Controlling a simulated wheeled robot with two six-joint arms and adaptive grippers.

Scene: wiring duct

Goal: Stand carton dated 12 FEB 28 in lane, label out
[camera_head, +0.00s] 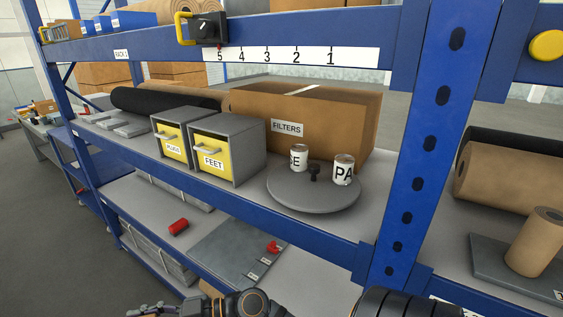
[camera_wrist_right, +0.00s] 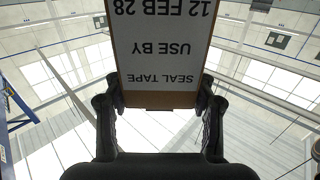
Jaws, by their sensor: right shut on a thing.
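In the right wrist view, a brown carton (camera_wrist_right: 113,90) has a white label (camera_wrist_right: 170,48) reading "SEAL TAPE", "USE BY", "12 FEB 28", upside down in the picture. My right gripper (camera_wrist_right: 158,98) is shut on the carton, one finger at each side of its near end. The far end is cut off by the picture's top edge. In the head view, dark arm parts show along the bottom edge. I cannot tell whether the jaw-like parts at bottom left belong to my left gripper. No lane is clearly identifiable.
A number strip (camera_head: 290,56) runs along the upper blue beam. The shelf below holds yellow-fronted FEET (camera_head: 213,155) and PLUGS (camera_head: 172,146) bins, a FILTERS box (camera_head: 335,120) and a grey turntable (camera_head: 312,198) with two cans. A blue post (camera_head: 430,140) stands to the right.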

